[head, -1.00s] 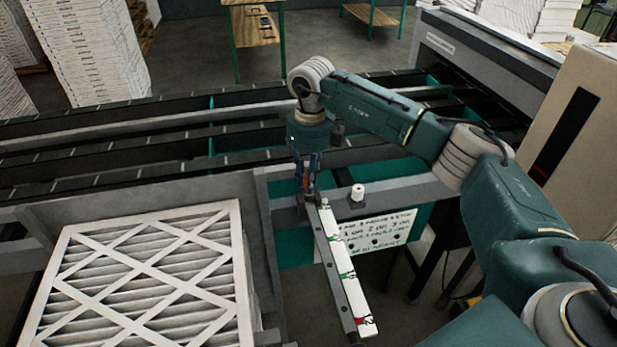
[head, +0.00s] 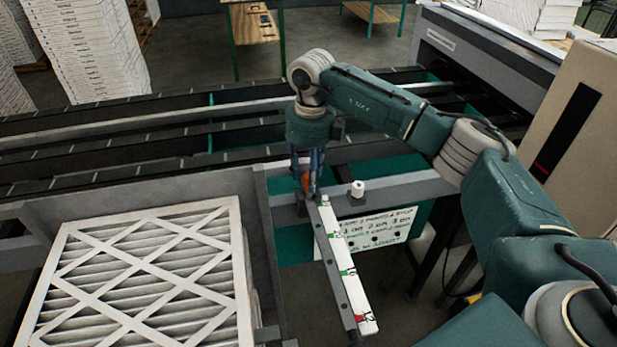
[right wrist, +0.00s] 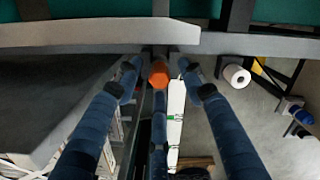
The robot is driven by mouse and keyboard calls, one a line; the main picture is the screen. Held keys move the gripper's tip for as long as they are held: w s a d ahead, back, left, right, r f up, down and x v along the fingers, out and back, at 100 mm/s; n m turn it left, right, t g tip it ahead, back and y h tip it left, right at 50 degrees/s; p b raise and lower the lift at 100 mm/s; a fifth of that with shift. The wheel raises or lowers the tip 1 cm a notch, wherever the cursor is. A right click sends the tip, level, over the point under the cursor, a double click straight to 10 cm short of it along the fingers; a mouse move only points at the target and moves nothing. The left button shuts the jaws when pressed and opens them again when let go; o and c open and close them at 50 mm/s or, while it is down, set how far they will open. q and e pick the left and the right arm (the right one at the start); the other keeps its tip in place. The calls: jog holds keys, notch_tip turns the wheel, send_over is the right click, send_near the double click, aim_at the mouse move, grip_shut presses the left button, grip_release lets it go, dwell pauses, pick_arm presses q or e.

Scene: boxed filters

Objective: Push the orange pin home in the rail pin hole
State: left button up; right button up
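The orange pin (head: 307,182) stands at the far end of the rail (head: 337,270), a narrow dark bar with a white marked strip along it. In the right wrist view the pin's round orange head (right wrist: 158,73) shows, and it hides the pin hole and how deep the pin sits. My right gripper (head: 309,188) points down over the pin. In the right wrist view the right gripper's (right wrist: 159,72) blue fingers stand open, with a gap on either side of the head; one more finger lies just below it. My left gripper is in neither view.
A lettered sign (head: 377,228) hangs behind the rail. Pleated filters (head: 150,270) lie in a grey tray at left. Conveyor rails run behind.

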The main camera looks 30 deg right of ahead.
notch_tip(320, 180, up, 10)
jog(key=shift+s+r, duration=0.25)
jog(key=shift+s, duration=0.1)
dwell(0.5)
